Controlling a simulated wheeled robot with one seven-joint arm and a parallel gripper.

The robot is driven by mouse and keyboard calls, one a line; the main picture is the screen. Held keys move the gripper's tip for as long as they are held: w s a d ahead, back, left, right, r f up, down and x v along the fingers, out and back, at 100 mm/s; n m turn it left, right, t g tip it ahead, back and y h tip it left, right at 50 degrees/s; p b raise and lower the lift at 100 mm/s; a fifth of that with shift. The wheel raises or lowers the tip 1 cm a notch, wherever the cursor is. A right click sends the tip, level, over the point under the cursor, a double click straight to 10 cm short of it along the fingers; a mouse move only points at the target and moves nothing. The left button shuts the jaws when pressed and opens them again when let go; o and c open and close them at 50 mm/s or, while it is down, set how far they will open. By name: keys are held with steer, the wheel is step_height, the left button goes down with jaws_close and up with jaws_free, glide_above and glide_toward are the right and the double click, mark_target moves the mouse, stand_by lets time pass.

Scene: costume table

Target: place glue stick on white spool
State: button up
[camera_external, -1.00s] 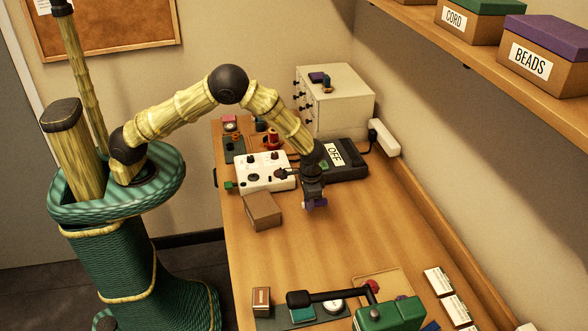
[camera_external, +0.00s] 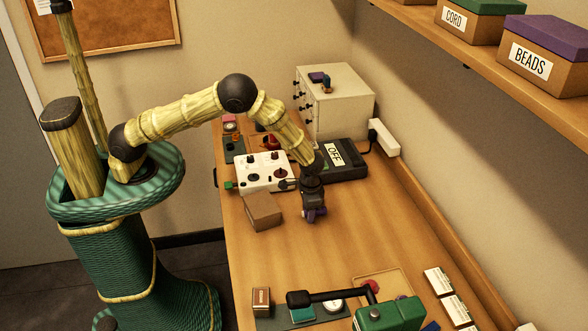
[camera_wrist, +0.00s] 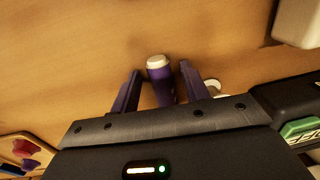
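The glue stick (camera_wrist: 160,84), a purple cylinder with a white end, shows between the fingers of my gripper (camera_wrist: 159,87) in the wrist view. A gap shows between the stick and each finger, so my gripper is open around or above it. In the external view my gripper (camera_external: 315,215) is low over the table, right of the cardboard box, and I cannot separate the stick from the purple fingers there. A small white round thing (camera_wrist: 215,87), partly hidden behind the right finger in the wrist view, may be the white spool; I cannot tell for sure.
A cardboard box (camera_external: 262,211) stands left of my gripper. A white panel with knobs (camera_external: 262,172) and a black device marked OFF (camera_external: 346,172) lie behind it. A green lever press (camera_external: 388,314) stands at the front.

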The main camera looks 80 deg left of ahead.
steer(key=shift+r, duration=0.1)
step_height(320, 180, up, 12)
steer(key=d+b, duration=0.1)
steer(key=b, duration=0.2)
stand_by(0.4)
stand_by(0.3)
steer(key=s+a+r+t, duration=0.1)
steer(key=s+a+r, duration=0.1)
steer(key=s+a, duration=0.2)
steer(key=s+a+r, duration=0.3)
steer(key=s+a, duration=0.1)
steer(key=s, duration=0.7)
steer(key=s+a+r+t+h, duration=0.1)
steer(key=s+a, duration=0.3)
steer(key=s, duration=0.4)
steer(key=shift+s+r+t, duration=0.2)
steer(key=shift+r+t, duration=0.1)
steer(key=shift+r, duration=0.45)
steer(key=shift+c, duration=0.3)
